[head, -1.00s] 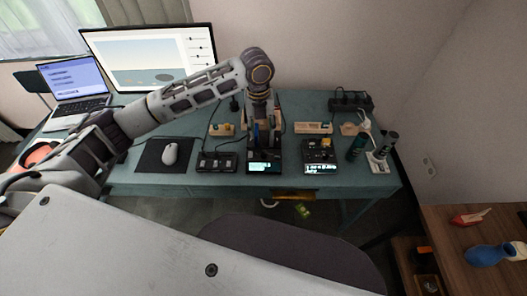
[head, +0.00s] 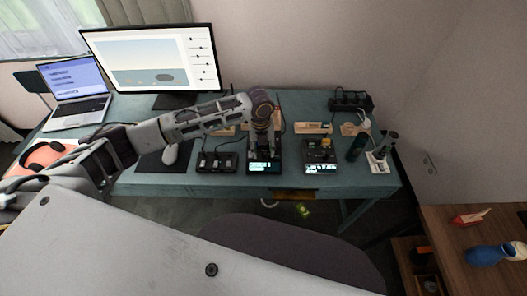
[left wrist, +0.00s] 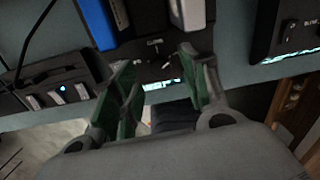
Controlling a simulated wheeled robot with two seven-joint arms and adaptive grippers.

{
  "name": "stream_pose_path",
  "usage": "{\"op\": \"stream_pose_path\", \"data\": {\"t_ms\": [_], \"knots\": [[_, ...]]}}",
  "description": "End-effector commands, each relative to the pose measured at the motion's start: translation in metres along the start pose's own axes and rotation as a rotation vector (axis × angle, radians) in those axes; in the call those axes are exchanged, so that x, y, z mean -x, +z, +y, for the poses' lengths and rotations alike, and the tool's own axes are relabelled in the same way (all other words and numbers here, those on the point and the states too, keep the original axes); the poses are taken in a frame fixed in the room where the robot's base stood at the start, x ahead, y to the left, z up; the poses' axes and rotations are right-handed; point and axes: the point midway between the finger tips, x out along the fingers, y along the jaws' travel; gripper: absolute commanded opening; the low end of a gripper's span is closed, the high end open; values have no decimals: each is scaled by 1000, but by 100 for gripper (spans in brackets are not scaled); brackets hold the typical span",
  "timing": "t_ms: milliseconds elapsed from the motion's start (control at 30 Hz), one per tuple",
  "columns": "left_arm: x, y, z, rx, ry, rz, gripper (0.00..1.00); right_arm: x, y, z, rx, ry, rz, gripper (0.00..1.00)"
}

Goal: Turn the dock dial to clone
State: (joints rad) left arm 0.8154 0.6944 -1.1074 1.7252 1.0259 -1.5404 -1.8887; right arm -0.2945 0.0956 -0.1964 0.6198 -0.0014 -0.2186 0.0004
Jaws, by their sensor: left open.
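The dock (head: 264,167) is a black box with a lit screen at the table's front middle, partly covered by my left arm in the head view. My left gripper (left wrist: 160,78) is open, with green-padded fingers on either side of the dial. Contact cannot be told. My right gripper is not in view.
A black switch box (head: 216,163) stands left of the dock and another black device (head: 320,157) to its right. The mouse (head: 170,154), laptop (head: 76,95) and monitor (head: 155,62) are on the left.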

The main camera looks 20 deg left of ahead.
Motion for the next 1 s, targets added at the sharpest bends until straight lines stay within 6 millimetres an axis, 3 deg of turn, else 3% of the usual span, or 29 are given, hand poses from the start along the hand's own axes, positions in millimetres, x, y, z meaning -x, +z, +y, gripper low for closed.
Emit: {"op": "stream_pose_path", "data": {"t_ms": [200,567,900,1000], "knots": [[-16,0,0,0,0,0,45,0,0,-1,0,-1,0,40],[-19,0,0,-1,0,-1,45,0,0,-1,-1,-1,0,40],[-18,0,0,0,0,-1,2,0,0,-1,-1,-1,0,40],[-18,0,0,0,0,-1,0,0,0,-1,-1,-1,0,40]]}}
